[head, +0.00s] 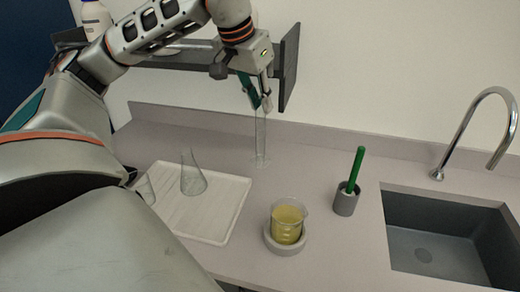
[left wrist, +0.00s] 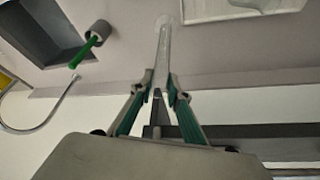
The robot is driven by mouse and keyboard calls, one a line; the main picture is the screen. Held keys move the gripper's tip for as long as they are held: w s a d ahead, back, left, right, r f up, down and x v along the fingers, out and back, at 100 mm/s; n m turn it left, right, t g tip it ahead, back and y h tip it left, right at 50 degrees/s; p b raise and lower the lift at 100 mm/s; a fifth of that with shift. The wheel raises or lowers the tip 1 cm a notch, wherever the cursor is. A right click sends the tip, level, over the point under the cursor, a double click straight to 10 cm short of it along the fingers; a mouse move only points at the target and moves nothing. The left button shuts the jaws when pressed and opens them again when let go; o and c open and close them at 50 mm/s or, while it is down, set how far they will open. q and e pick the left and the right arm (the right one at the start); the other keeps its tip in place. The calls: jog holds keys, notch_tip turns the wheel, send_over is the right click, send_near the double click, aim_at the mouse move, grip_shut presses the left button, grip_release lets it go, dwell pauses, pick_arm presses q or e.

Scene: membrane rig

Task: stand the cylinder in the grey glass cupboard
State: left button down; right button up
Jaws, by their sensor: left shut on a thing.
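The cylinder (head: 261,138) is a tall, clear, narrow glass with a round foot, upright over the counter behind the white tray. My left gripper (head: 261,102) is shut on its upper part from above. In the left wrist view the cylinder (left wrist: 163,48) runs from between the fingers (left wrist: 160,88) down to its foot by the counter. I cannot tell whether the foot touches the counter. The dark grey wall cupboard (head: 290,65) is open-fronted and partly hidden behind my left arm; part of it shows in the left wrist view (left wrist: 270,130). My right gripper is not in view.
A white tray (head: 232,208) holds a conical flask (head: 192,176) and another glass, partly hidden by my arm. A beaker of yellow liquid (head: 288,222) sits on a round grey base. A grey pot (head: 345,202) holds a green-handled brush. A sink (head: 440,240) with tap is right.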

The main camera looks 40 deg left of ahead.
aim_at(257, 144)
pick_arm(q)
notch_tip(257, 144, down, 2)
jog(key=shift+f, duration=0.1)
notch_tip(257, 144, down, 2)
jog(key=shift+f, duration=0.8)
notch_tip(257, 144, down, 3)
jog(key=shift+f+b, duration=0.1)
jog(key=shift+b, duration=0.55)
jog(key=shift+f, duration=0.85)
notch_tip(257, 144, down, 3)
jog(key=shift+f+b, duration=0.1)
jog(key=shift+b, duration=0.55)
jog(key=shift+f, duration=0.1)
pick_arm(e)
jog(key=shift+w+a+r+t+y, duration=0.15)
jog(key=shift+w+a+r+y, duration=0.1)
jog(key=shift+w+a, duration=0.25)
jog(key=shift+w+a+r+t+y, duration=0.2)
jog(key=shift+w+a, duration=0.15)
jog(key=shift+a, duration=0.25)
